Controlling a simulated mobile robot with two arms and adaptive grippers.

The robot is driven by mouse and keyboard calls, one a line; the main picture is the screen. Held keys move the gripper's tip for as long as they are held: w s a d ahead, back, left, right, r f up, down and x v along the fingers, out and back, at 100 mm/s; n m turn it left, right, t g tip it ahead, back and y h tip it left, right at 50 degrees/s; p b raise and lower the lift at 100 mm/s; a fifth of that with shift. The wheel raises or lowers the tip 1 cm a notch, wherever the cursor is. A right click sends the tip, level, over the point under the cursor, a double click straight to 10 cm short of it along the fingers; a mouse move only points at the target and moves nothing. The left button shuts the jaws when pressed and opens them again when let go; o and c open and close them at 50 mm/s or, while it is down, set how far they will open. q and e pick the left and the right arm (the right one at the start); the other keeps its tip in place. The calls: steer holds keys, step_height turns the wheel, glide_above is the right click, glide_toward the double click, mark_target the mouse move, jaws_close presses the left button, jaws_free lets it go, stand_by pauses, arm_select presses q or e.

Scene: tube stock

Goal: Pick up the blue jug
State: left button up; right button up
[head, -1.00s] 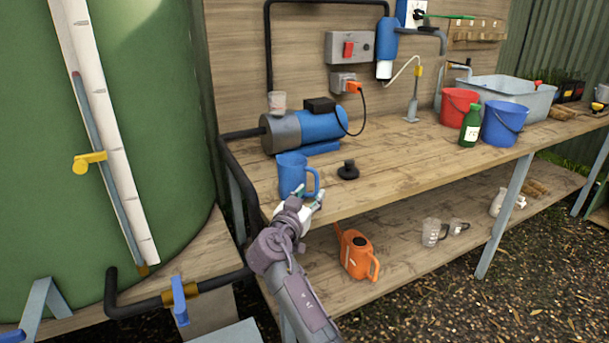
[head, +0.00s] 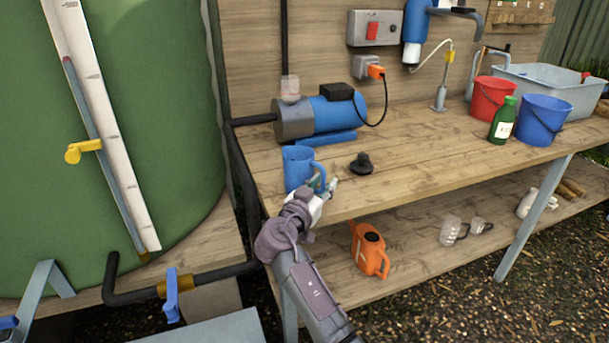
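The blue jug (head: 297,168) stands upright on the wooden workbench (head: 405,172), near its front left corner. Its handle is on the right side, toward my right gripper. My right gripper (head: 322,187) is at the bench's front edge, close to the handle, with its fingertips apart. The fingers overlap the lower part of the handle in the picture; I cannot tell whether they touch it. My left gripper is not in view.
A black knob-like part (head: 362,164) sits right of the jug, with a blue pump (head: 335,113) behind. A red bucket (head: 490,98), green bottle (head: 502,122) and blue bucket (head: 541,121) stand further right. An orange watering can (head: 369,250) is on the lower shelf.

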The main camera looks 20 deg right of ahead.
mark_target(322, 173)
jaws_close()
steer(key=shift+d+r, duration=0.1)
steer(key=shift+r, duration=0.15)
steer(key=shift+w+r, duration=0.1)
steer(key=shift+r, duration=1.45)
steer(key=d+r, duration=0.7)
steer(key=d, duration=0.4)
steer(key=shift+w+d+r, duration=0.2)
steer(key=shift+w+d, duration=0.05)
steer(key=shift+w, duration=0.15)
